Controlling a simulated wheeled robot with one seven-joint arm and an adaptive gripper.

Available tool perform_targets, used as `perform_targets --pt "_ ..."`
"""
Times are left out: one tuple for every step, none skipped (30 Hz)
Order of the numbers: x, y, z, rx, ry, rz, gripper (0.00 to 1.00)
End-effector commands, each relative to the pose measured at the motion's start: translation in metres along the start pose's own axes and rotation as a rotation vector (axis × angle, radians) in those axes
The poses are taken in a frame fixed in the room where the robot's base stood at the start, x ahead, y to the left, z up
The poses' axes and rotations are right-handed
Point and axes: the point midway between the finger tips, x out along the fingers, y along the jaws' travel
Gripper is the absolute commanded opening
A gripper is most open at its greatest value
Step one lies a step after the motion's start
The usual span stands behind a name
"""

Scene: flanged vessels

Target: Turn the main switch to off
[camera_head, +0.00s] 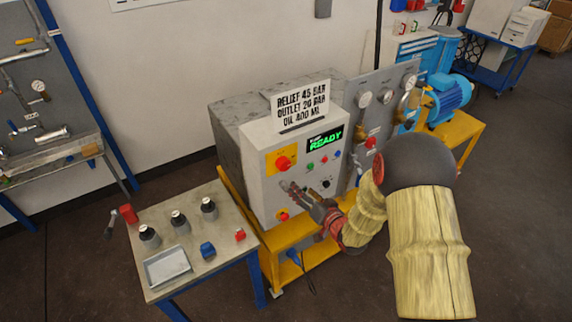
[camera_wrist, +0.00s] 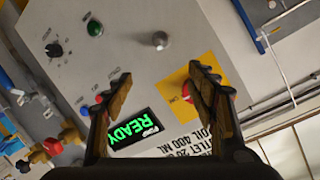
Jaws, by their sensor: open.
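The likely main switch is a red knob (camera_head: 284,163) on a yellow plate at the upper left of the grey control panel; I cannot read its label or setting. In the wrist view, the red knob (camera_wrist: 188,91) and its yellow plate (camera_wrist: 207,60) are at the right, partly hidden by a finger. My gripper (camera_head: 290,187) is in front of the panel, below the switch in the head view. In the wrist view my gripper (camera_wrist: 158,75) is open, with nothing between its fingers.
A green READY display (camera_head: 325,139), small buttons and a black knob (camera_head: 326,184) share the panel. A grey knob (camera_wrist: 160,40) shows in the wrist view. A red button (camera_head: 283,215) sits lower down. Gauges and valves stand right. A side table (camera_head: 220,238) holds flasks and a tray.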

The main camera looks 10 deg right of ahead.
Motion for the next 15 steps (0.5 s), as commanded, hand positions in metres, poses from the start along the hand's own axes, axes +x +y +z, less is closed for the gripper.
perform_targets --pt "0.000 -0.010 -0.007 0.029 0.039 -0.049 0.57" --pt "0.000 -0.017 -0.013 0.045 0.064 -0.080 0.57" --pt "-0.001 -0.025 -0.019 0.065 0.090 -0.115 0.57" --pt "-0.002 -0.030 -0.023 0.079 0.107 -0.139 0.57" --pt "-0.003 -0.035 -0.027 0.090 0.122 -0.159 0.57" --pt "-0.004 -0.039 -0.031 0.102 0.138 -0.180 0.57" --pt "-0.004 -0.042 -0.034 0.109 0.147 -0.193 0.57" --pt "-0.005 -0.044 -0.035 0.114 0.153 -0.202 0.57" --pt "-0.004 -0.046 -0.037 0.118 0.159 -0.210 0.57" --pt "-0.003 -0.048 -0.038 0.120 0.161 -0.215 0.57" --pt "-0.001 -0.049 -0.039 0.120 0.163 -0.217 0.57" --pt "0.003 -0.050 -0.040 0.120 0.163 -0.218 0.57" --pt "0.006 -0.051 -0.040 0.120 0.161 -0.218 0.57" --pt "0.010 -0.051 -0.040 0.120 0.160 -0.218 0.57" --pt "0.016 -0.053 -0.042 0.120 0.160 -0.217 0.57"
